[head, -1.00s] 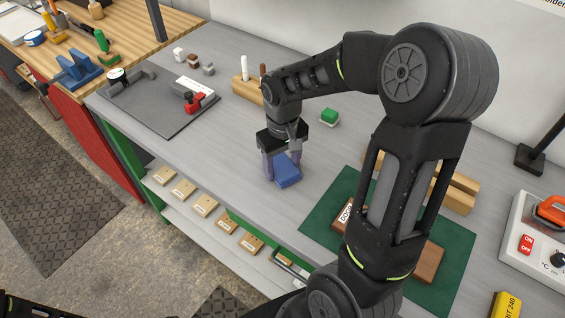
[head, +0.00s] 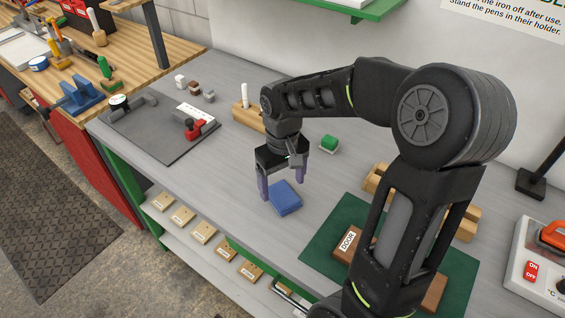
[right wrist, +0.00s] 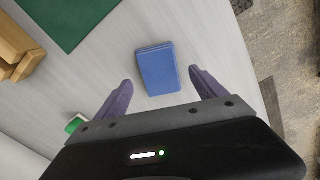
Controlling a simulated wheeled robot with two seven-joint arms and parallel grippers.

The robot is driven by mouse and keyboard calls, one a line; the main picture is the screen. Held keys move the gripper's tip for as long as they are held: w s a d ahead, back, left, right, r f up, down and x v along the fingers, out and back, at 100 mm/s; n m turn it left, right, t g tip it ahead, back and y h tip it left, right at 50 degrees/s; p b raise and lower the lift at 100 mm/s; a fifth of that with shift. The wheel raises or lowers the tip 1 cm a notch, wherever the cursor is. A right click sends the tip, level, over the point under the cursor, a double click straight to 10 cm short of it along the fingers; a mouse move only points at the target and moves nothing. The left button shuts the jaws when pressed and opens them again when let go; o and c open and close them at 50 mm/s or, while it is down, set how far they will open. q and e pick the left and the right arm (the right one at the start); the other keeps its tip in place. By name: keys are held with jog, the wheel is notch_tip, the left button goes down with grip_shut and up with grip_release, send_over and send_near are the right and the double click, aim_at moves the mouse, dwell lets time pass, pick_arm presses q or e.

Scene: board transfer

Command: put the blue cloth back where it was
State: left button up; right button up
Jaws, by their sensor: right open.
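The blue cloth (head: 285,198) is a folded pad lying flat on the grey bench, near its front edge and left of the green mat. My right gripper (head: 281,191) is open above and just behind the cloth. In the right wrist view the cloth (right wrist: 158,69) lies beyond and between the two spread purple fingertips (right wrist: 162,82), with nothing held. My left gripper is not in view.
A green mat (head: 318,246) with a wooden block labelled DOOR (head: 350,241) lies to the right. A green-topped block (head: 329,143) and a wooden pen holder (head: 248,117) stand behind. A grey plate (head: 150,138) with tools is at left. Bench around the cloth is clear.

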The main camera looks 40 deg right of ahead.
aim_at(283, 195)
notch_tip(283, 195, up, 9)
jog(key=shift+f+b, duration=0.15)
jog(key=shift+b, duration=0.3)
jog(key=shift+f, duration=0.1)
dwell(0.5)
